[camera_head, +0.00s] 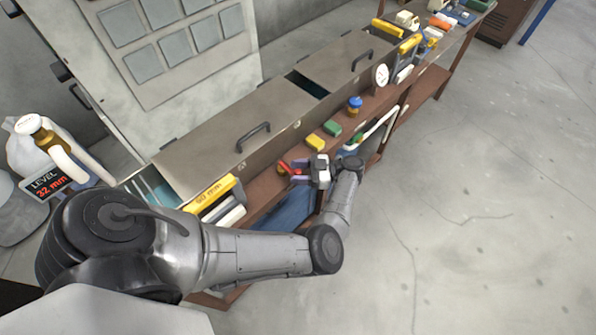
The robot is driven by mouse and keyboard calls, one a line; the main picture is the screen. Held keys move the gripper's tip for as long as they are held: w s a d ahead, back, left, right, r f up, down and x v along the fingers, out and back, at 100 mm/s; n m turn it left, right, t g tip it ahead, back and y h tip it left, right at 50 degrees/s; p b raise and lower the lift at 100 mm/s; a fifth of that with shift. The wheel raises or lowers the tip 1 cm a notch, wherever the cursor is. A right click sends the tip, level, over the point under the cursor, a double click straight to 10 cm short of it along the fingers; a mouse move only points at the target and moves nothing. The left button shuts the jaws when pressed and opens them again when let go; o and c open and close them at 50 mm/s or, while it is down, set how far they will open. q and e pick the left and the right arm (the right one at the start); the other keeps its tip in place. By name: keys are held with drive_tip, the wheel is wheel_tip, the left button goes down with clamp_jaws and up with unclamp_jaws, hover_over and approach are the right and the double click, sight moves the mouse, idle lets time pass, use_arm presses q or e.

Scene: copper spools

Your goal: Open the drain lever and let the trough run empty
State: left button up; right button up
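The trough (205,140) is a long grey metal box with handled lids, running from lower left to upper right. Bluish liquid (150,187) shows at its uncovered left end, and a dark gap shows between the two lids. A small red lever (285,166) sits low on the trough's front, by a brass-coloured fitting. Whether the fingers grip the lever is too small to tell. My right gripper is not in view.
The trough stands on a brown bench. Yellow (315,142) and green (332,129) blocks and a blue-topped item (354,104) lie on its front ledge. A yellow "50 mm" piece (212,193) is near my forearm. Jugs and a "LEVEL 32 mm" display (50,185) stand left. The right floor is clear.

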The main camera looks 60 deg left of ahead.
use_arm(q)
drive_tip(key=shift+w+d+f+b, duration=0.1)
drive_tip(key=shift+w+d+b, duration=0.2)
drive_tip(key=shift+w, duration=0.2)
drive_tip(key=b+v, duration=1.2)
drive_tip(key=b, duration=0.7)
drive_tip(key=shift+w, duration=0.3)
drive_tip(key=shift+d, duration=0.15)
